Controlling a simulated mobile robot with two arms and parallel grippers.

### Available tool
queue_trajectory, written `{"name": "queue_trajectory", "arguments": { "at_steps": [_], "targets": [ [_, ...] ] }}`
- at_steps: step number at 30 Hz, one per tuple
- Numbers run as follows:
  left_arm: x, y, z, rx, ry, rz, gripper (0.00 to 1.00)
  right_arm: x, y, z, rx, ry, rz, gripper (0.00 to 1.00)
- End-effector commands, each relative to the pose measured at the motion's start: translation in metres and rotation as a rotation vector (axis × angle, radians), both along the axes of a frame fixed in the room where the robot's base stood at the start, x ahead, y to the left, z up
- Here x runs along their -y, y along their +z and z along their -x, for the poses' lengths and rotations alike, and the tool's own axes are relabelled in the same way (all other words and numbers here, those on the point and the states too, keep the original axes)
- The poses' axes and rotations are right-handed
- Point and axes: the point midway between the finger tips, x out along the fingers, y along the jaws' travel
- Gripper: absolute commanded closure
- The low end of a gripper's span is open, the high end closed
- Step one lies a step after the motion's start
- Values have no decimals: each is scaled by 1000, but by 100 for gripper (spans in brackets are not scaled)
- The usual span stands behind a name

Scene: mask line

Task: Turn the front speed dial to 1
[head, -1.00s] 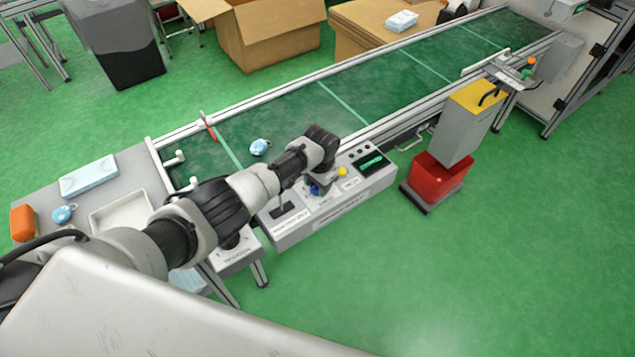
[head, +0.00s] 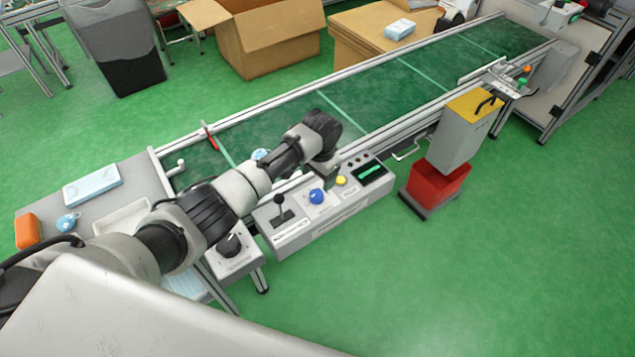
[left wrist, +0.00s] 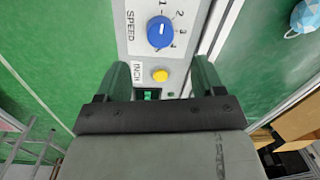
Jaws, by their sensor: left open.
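The blue speed dial (head: 317,196) is on the grey control panel (head: 325,222) at the conveyor's near side. In the left wrist view the blue dial (left wrist: 160,32) sits beside the SPEED label, with numbers 1 to 4 around it. Its exact setting is too small to read. My left gripper (left wrist: 162,78) is open and empty, with the dial beyond its fingertips, apart from them. In the head view my left arm reaches over the panel and the fingers are mostly hidden. My right gripper is out of view.
A yellow button (left wrist: 160,75) marked INCH is beside the dial. A black lever (head: 279,205) stands left of the dial. A black knob (head: 230,243) is on a separate box. The conveyor belt (head: 400,90) runs behind the panel. A red bin (head: 437,184) stands to the right.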

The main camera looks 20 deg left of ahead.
Motion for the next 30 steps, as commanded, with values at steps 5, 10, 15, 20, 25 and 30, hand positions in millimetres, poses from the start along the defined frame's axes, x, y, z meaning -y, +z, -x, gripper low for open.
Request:
{"name": "queue_trajectory", "arguments": {
  "at_steps": [5, 10, 15, 20, 25, 30],
  "targets": [
    [1, 22, 0, 1, -1, 0, 32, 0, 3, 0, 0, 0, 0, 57],
    [1, 27, 1, -1, -1, 0, 32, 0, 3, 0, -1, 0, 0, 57],
    [1, 26, 1, -1, -1, 0, 32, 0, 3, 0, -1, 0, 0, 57],
    [1, 26, 1, -1, -1, 0, 32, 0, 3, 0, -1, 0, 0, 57],
    [4, 23, 5, -1, -5, 5, 32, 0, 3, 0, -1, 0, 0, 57],
    [26, -1, 45, 9, -40, 59, 32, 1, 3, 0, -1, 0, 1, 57]
  ]
}}
